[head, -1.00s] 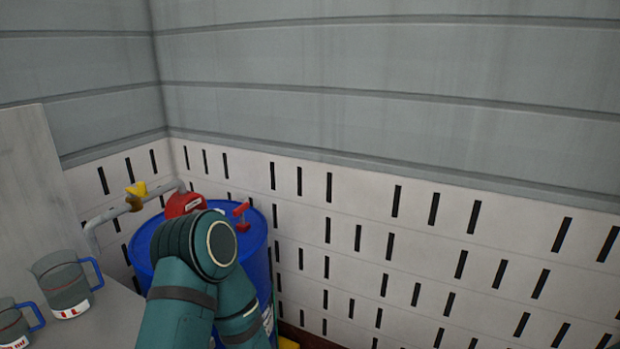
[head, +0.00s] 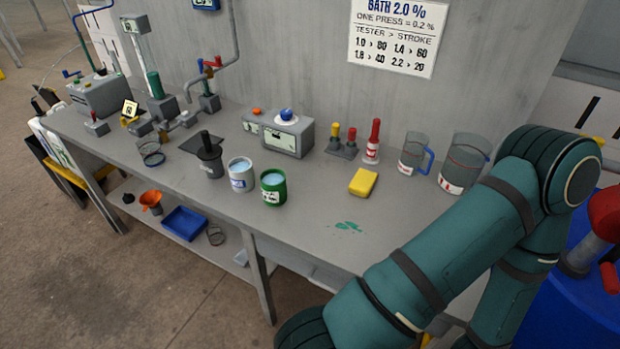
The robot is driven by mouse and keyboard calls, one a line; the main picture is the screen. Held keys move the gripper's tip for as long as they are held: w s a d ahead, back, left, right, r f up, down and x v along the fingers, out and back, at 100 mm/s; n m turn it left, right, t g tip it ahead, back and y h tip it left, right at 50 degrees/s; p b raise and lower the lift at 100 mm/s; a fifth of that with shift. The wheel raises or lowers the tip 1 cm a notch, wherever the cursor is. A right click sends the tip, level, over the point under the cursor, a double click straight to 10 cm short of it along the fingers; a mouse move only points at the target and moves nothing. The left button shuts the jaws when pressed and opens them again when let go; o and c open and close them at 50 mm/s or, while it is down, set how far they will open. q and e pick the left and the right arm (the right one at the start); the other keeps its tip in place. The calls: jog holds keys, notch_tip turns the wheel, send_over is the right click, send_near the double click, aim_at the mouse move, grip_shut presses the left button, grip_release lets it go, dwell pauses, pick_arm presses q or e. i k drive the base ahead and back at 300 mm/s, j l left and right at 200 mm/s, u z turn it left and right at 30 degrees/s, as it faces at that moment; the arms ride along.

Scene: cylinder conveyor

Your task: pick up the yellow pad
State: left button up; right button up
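The yellow pad (head: 363,182) lies flat on the grey workbench (head: 300,222), right of the green cup and in front of the red-topped bottle. Nothing touches it from above. One of my green arms crosses the lower right of the head view, with its elbow near the glass jugs. No gripper shows on it, and neither of my grippers is in view.
A white cup (head: 241,175) and a green cup (head: 274,188) stand left of the pad. A red-topped bottle (head: 373,143) and two jugs, one being the blue-handled jug (head: 413,154), stand behind and right. A green spill (head: 347,226) marks the bench front. A blue drum (head: 565,310) is at right.

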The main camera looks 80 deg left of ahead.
aim_at(363, 182)
jog(key=u, duration=1.65)
